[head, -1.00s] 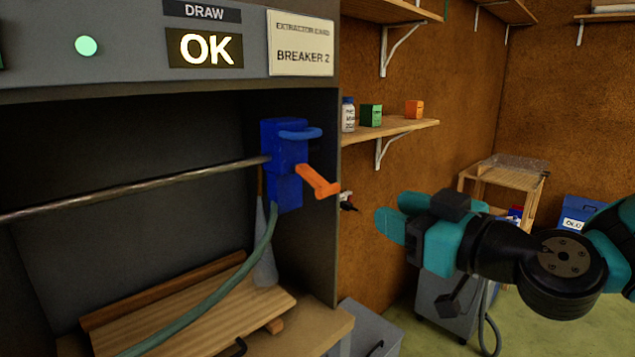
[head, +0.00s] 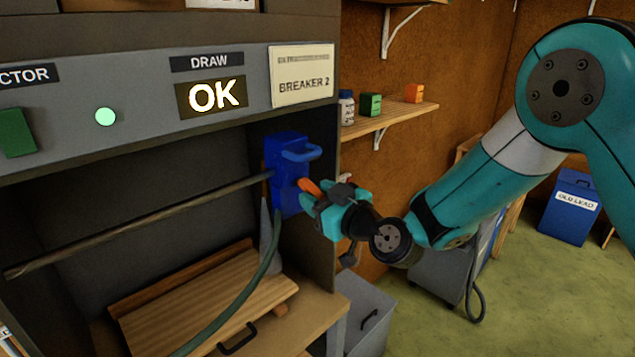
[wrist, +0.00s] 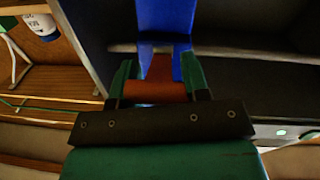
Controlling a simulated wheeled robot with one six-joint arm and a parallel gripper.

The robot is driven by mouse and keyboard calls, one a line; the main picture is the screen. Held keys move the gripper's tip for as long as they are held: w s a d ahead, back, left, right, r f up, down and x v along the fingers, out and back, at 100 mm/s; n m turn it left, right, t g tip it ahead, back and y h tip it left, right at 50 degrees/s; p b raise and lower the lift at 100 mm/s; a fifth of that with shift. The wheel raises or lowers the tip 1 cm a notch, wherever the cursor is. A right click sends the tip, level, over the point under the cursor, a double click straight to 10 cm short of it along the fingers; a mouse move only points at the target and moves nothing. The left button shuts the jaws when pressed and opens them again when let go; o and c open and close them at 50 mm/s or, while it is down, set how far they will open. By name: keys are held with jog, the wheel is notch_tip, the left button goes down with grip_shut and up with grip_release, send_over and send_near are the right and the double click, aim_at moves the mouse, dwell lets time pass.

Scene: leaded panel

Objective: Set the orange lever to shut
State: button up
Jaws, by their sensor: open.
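The orange lever (head: 309,187) sticks out from the front of a blue valve body (head: 285,172) on the cabinet's right inner wall. My gripper (head: 314,203) is at the lever, and its teal fingers hide the lever's outer end in the head view. In the wrist view, the lever (wrist: 155,91) lies between the two fingers of my gripper (wrist: 155,78), with the blue body (wrist: 165,22) beyond. The fingers stand apart on either side of the lever. Whether either one touches it I cannot tell.
A metal rod (head: 140,222) and a green hose (head: 240,315) run from the blue body. A wooden board (head: 210,295) lies on the bench below. A shelf (head: 395,122) with small containers is behind. A grey bin (head: 367,312) stands below my gripper.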

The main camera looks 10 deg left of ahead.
jog(key=shift+w+a, duration=0.15)
grip_shut()
jog(key=shift+f+b, duration=0.15)
jog(key=shift+b, duration=0.2)
